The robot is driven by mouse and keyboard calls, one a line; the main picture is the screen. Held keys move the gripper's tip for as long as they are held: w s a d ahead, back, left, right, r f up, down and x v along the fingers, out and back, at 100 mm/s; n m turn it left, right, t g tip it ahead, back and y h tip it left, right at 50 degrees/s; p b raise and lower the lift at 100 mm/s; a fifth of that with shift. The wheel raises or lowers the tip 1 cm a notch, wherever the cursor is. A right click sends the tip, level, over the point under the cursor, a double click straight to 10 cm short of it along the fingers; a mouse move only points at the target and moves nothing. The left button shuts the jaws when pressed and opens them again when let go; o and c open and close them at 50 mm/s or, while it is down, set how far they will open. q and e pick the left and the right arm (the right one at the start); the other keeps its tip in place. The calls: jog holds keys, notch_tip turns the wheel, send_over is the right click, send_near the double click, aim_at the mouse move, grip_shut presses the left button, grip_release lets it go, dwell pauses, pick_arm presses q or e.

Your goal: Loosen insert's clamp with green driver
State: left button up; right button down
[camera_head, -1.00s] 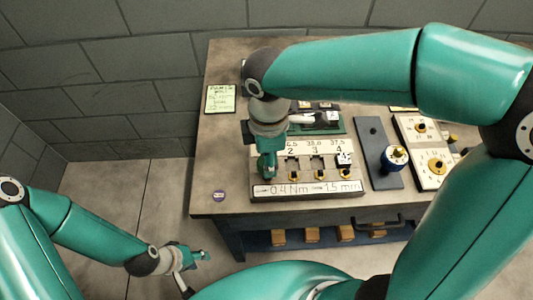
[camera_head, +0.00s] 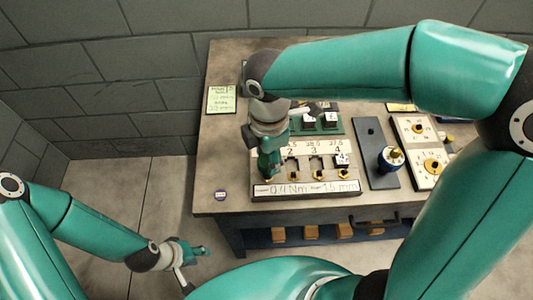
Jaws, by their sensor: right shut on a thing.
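The clamp fixture (camera_head: 262,190) lies at the front of the table, with numbered slots and a lettered front strip. My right gripper (camera_head: 268,168) points down over its left end, at the slot left of number 2. It is shut on the green driver, which is mostly hidden by the fingers and hard to tell from them. The slot and clamp below it are hidden. A white insert (camera_head: 342,159) sits in slot 4. Brass clamp screws (camera_head: 319,175) show at the front of the other slots. My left gripper (camera_head: 203,251) is low at the left, off the table; its jaw opening is unclear.
A green tray with white blocks (camera_head: 331,121) stands behind the fixture. To the right are a dark plate with a blue knob (camera_head: 390,158) and a white panel with brass dials (camera_head: 433,166). A green note (camera_head: 222,99) lies at the left.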

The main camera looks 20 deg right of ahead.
jog(key=shift+r+p, duration=1.55)
jog(key=shift+r, duration=0.45)
